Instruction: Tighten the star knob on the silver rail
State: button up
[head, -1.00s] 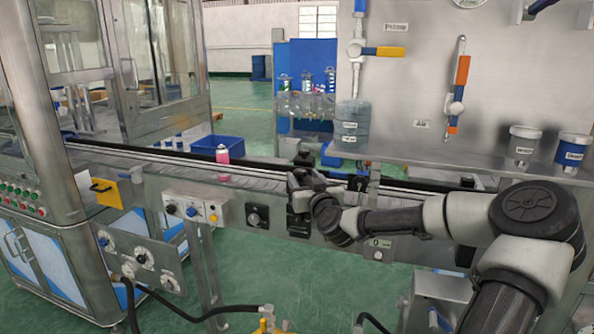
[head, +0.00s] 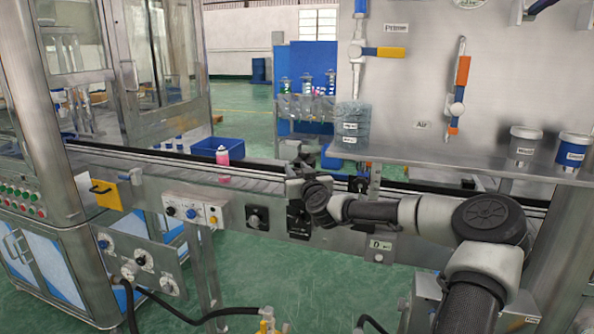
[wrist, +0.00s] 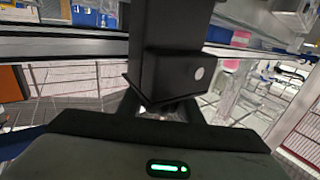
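The silver rail (head: 420,200) runs along the conveyor, and metal rails also cross the wrist view (wrist: 60,48). My gripper (head: 293,190) is at the front side of the conveyor, beside a black bracket (head: 298,222). In the wrist view, my gripper (wrist: 163,108) faces a black block (wrist: 170,75) with a pale round spot, very close to its fingers. The fingers are dark and partly hidden, so their opening and any contact are unclear. I cannot make out a star knob there; my gripper and the black parts may hide it.
A pink bottle (head: 222,157) stands on the conveyor left of my gripper. A blue bin (head: 217,147) sits behind. A shelf (head: 470,159) overhangs at right.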

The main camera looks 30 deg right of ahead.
jog(key=shift+c, duration=0.9)
jog(key=shift+m+h+b, duration=0.4)
jog(key=shift+h+b, duration=0.4)
jog(key=shift+b, duration=0.1)
jog(key=shift+s+d+r+m+g+h+b, duration=0.1)
jog(key=shift+m+g+h+b, duration=0.4)
jog(key=shift+h, duration=0.2)
jog(key=shift+d+r+m+g+h+b, duration=0.1)
jog(key=shift+m+g+h+b, duration=0.25)
jog(key=shift+m+h, duration=0.3)
jog(key=shift+s+d+f+m+g+h+p, duration=0.1)
jog(key=shift+s+d+m+g+h+p, duration=0.45)
jog(key=shift+m+g+h+p, duration=1.5)
jog(key=shift+s+d+f+m+g+h+p, duration=0.2)
jog(key=shift+s+m+g+h+p, duration=0.6)
jog(key=shift+m+g, duration=2.35)
jog(key=shift+s+d+m+g+h+p, duration=0.55)
jog(key=shift+m+g+h+p, duration=0.9)
jog(key=shift+g, duration=2.3)
jog(key=shift+s+a, duration=0.1)
jog(key=shift+s, duration=0.1)
